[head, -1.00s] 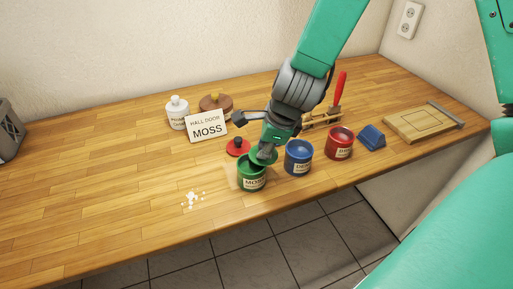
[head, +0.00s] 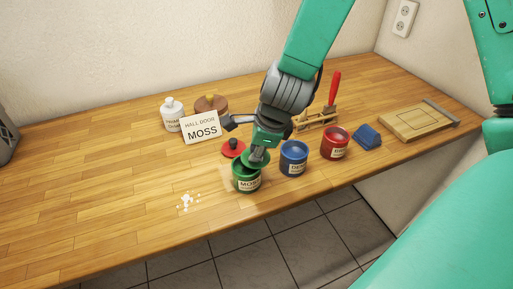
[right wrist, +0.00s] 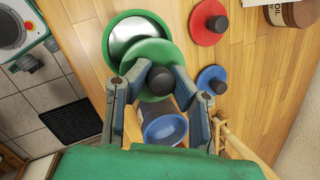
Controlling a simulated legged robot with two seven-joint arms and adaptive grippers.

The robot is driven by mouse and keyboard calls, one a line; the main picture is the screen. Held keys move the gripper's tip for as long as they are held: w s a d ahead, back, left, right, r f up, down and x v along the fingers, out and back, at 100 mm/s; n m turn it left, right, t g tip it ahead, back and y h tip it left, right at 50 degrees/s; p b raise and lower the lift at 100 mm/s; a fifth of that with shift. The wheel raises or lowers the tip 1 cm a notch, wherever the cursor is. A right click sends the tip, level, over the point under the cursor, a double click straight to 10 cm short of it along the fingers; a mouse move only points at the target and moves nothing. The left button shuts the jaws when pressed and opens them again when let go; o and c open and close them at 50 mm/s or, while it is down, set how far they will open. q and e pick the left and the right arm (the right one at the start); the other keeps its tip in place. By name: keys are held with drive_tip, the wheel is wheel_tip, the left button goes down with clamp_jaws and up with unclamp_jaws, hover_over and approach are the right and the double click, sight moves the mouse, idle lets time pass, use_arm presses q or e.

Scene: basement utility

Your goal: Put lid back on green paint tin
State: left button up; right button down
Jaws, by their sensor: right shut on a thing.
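The green paint tin (head: 246,184), labelled MOSS, stands upright and open near the front of the wooden worktop. In the right wrist view its rim (right wrist: 108,42) shows around a pale, shiny inside. My right gripper (head: 258,152) is shut on the dark knob of the green lid (head: 262,164). In the right wrist view the green lid (right wrist: 148,52) overlaps part of the tin's opening, off to one side of it. I cannot tell whether lid and rim touch. My left gripper is not in view.
The blue tin (head: 293,160) and red tin (head: 335,144) stand to the right, close by. A red lid (head: 233,148) lies behind the green tin; a blue lid (right wrist: 212,79) lies near it. A HALL DOOR MOSS card (head: 201,128) stands behind. White bits (head: 187,201) lie front left.

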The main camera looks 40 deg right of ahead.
sight(244, 163)
drive_tip(key=shift+a, duration=0.5)
drive_tip(key=shift+a+r, duration=0.25)
drive_tip(key=shift+a, duration=0.85)
drive_tip(key=shift+d+f, duration=0.15)
drive_tip(key=shift+d, duration=0.6)
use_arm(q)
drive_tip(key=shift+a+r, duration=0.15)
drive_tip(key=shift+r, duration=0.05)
use_arm(e)
drive_tip(key=shift+a, duration=0.1)
